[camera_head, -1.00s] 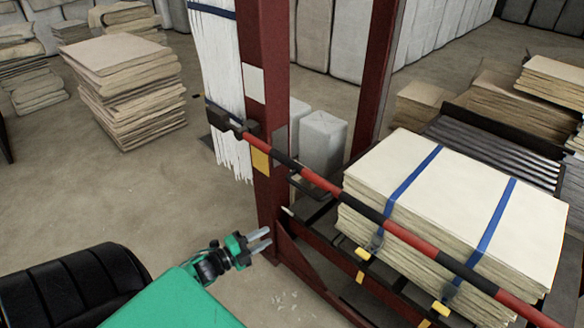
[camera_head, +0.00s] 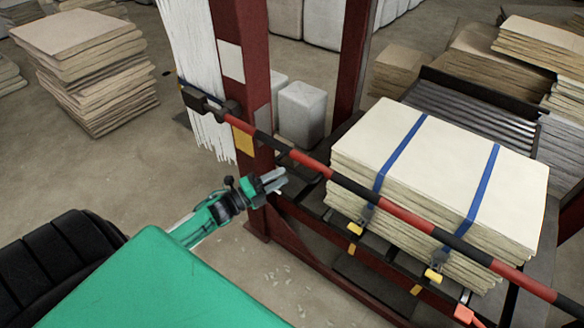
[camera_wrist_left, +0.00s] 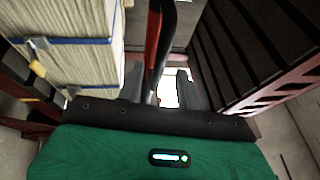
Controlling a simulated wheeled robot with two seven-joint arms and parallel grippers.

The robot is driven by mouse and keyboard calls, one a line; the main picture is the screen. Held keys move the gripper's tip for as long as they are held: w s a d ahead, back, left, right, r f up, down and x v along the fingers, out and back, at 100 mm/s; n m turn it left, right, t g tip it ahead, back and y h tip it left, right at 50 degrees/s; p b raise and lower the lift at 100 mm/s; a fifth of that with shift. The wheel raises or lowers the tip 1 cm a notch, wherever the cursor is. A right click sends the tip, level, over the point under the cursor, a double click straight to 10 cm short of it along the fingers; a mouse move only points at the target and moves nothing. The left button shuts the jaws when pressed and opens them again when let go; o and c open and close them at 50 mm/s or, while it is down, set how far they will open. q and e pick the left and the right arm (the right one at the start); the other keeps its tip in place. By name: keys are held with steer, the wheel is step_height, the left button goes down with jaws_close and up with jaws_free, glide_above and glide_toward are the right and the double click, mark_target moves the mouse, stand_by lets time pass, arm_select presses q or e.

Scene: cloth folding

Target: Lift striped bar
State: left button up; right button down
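The red-and-black striped bar (camera_head: 400,213) runs slantwise from a dark bracket on a red post down to the right edge, in front of a strapped stack of pale sheets (camera_head: 440,160). My left gripper (camera_head: 277,181) is just below the bar's upper left part, near the post. Its two grey fingers are apart, and I see no hold on the bar. In the left wrist view the open fingers (camera_wrist_left: 158,84) show with a red-and-dark length, apparently the bar, ahead between them. My right gripper is not seen.
The red post (camera_head: 246,75) stands close to my left gripper. Yellow-tipped clamps (camera_head: 433,275) line the frame below the bar. Sheet stacks (camera_head: 85,65) stand at the left and back right.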

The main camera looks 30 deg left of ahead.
mark_target(290, 172)
arm_select(q)
steer(key=shift+p+x, duration=0.55)
steer(key=shift+x, duration=1.95)
jaws_close()
